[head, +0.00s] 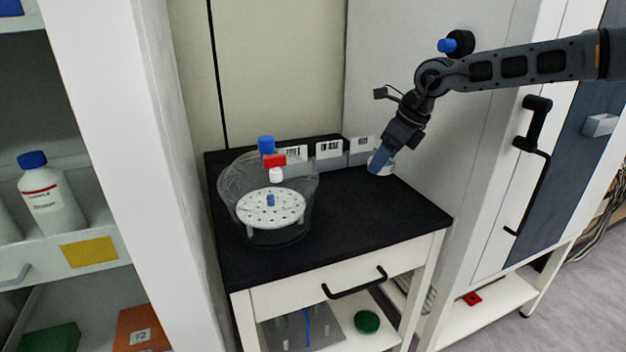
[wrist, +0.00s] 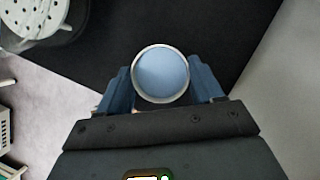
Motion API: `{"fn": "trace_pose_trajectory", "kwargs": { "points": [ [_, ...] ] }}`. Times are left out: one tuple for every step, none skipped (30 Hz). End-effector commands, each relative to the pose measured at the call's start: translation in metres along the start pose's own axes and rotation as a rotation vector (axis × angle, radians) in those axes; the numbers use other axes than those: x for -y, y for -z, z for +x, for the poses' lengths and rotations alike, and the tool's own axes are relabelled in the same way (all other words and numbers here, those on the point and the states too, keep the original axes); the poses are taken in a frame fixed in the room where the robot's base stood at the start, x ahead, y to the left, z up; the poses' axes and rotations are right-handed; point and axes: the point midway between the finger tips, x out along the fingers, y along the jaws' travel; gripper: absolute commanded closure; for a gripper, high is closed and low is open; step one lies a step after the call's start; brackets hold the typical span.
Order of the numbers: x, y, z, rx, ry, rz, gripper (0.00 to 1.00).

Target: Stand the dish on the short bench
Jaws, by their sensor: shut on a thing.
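The dish (wrist: 161,75) is a small round vessel with a pale rim and a blue-grey inside. In the wrist view it sits between the two blue fingers of my gripper (wrist: 163,88), which are shut on it. In the head view the dish (head: 379,163) shows as a pale shape at my gripper (head: 384,158), partly hidden by the fingers. It is over the back right of the short bench (head: 375,215), which has a black top. I cannot tell whether the dish touches the bench top.
A clear glass vessel (head: 238,190) with a white perforated plate (head: 270,208) stands on the bench's left half. Labelled grey boxes (head: 329,151) line the back edge. The front right of the top is clear. A white cabinet (head: 470,170) stands close on the right.

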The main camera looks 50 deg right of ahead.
Motion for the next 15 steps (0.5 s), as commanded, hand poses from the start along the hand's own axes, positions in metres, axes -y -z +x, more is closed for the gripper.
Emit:
{"fn": "trace_pose_trajectory", "kwargs": {
  "points": [
    [0.0,0.001,0.0,0.0,0.0,0.001,0.64],
    [0.0,0.001,0.001,0.0,0.0,0.001,0.64],
    [0.0,0.002,0.003,-0.001,0.0,0.001,0.64],
    [0.0,0.003,0.006,-0.001,-0.001,0.001,0.64],
    [0.0,0.004,0.009,-0.001,-0.001,0.001,0.64],
    [0.0,0.007,0.014,-0.002,-0.001,0.001,0.64],
    [0.0,0.009,0.018,-0.002,-0.001,0.002,0.64],
    [0.0,0.01,0.022,-0.002,-0.002,0.002,0.64],
    [0.0,0.013,0.029,-0.001,-0.002,0.002,0.64],
    [0.0,0.016,0.034,-0.001,-0.002,0.002,0.64],
    [0.0,0.018,0.039,-0.001,-0.002,0.002,0.64],
    [-0.001,0.021,0.045,-0.001,-0.002,0.002,0.64],
    [-0.001,0.022,0.05,-0.001,-0.002,0.001,0.64],
    [-0.001,0.024,0.053,-0.001,-0.002,0.001,0.64],
    [0.0,0.025,0.056,-0.001,-0.001,0.001,0.64]
  ]
}}
